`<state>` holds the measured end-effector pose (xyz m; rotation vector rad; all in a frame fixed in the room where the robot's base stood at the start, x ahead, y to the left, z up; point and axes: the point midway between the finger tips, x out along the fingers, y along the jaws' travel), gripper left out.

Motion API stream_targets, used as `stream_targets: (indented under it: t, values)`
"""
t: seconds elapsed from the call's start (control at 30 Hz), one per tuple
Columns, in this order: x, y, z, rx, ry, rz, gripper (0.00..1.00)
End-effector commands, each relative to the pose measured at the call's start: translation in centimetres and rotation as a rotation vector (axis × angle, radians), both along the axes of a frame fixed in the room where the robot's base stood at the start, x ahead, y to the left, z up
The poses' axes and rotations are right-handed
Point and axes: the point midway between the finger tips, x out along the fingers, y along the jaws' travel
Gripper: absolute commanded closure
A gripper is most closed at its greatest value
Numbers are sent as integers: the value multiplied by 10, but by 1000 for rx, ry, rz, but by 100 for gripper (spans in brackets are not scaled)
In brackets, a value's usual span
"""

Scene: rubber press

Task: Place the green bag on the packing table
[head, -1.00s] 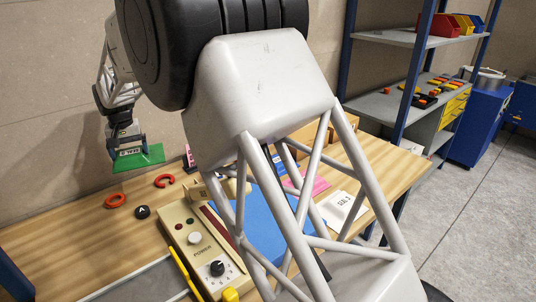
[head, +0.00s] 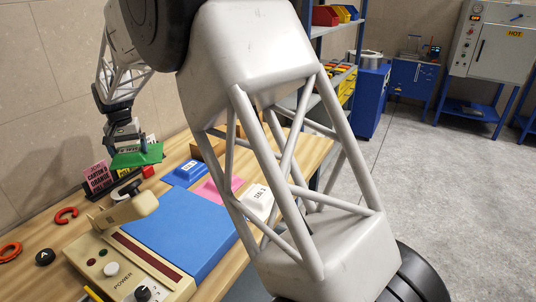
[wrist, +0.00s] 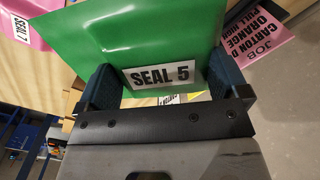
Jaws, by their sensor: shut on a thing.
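The green bag (head: 138,156) is gripped by my gripper (head: 126,146) and held above the back of the wooden table (head: 40,278). In the wrist view the bag (wrist: 135,35) fills the space beyond my gripper (wrist: 158,85), whose two dark blue fingers close on its near edge. The bag carries a white label reading SEAL 5. A blue bag, a pink bag (head: 218,189) and a white bag (head: 258,200) lie on the right part of the wooden table. Which surface is the packing table is not marked in view.
A beige sealer with a POWER panel (head: 122,250) and a blue pad (head: 180,228) stand at the front. Red rings and a black disc (head: 45,257) lie at left. My arm link hides the table's right front.

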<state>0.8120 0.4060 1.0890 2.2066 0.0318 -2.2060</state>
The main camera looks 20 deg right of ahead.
Motion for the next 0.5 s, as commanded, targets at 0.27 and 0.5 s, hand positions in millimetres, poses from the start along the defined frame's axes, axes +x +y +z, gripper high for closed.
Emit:
stream_targets:
  t: [0.27, 0.5]
  values:
    - [20, -87, 0, 0, 0, -139, 34]
    - [30, -160, -1, 0, 0, -256, 34]
